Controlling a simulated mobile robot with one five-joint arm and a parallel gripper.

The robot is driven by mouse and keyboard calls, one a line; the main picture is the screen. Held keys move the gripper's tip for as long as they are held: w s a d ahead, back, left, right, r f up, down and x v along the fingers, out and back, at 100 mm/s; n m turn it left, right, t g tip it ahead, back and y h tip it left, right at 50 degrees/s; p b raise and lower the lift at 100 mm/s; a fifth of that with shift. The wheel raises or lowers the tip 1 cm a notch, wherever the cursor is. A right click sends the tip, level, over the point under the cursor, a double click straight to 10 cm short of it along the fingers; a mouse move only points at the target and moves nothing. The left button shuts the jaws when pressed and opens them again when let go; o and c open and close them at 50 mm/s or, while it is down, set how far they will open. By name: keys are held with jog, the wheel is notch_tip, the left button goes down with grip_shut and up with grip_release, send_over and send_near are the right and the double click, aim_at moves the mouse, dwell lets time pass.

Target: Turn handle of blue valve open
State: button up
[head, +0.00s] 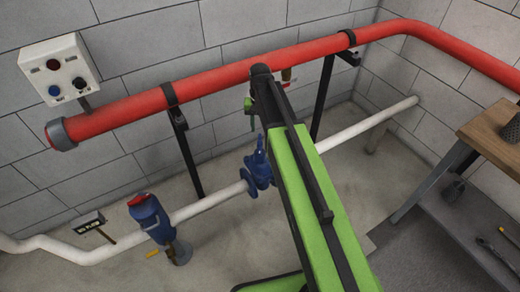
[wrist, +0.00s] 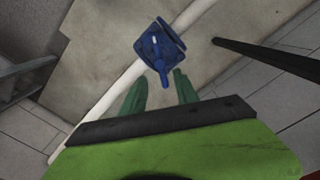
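The blue valve (head: 257,170) sits on the white pipe near the floor, partly hidden behind my arm in the head view. In the wrist view the blue valve (wrist: 158,45) is just ahead of my gripper (wrist: 160,76). Its narrow blue handle or stem (wrist: 164,79) points back toward me and appears between the two green fingertips. The fingers are apart and hold nothing; I cannot tell how far the stem is from them in depth. In the head view a green finger of my gripper (head: 250,112) shows above the valve; the other finger is mostly hidden.
A red pipe (head: 220,80) on black brackets runs along the wall above the white pipe (head: 365,128). A blue device with a red top (head: 150,219) stands at left. A control box (head: 60,70) hangs on the wall. A wooden-topped table (head: 490,130) stands at right.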

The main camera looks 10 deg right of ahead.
aim_at(260, 143)
notch_tip(260, 143, down, 9)
jog(key=b, duration=0.7)
jog(key=shift+r, duration=0.1)
jog(key=shift+c, duration=0.3)
grip_shut()
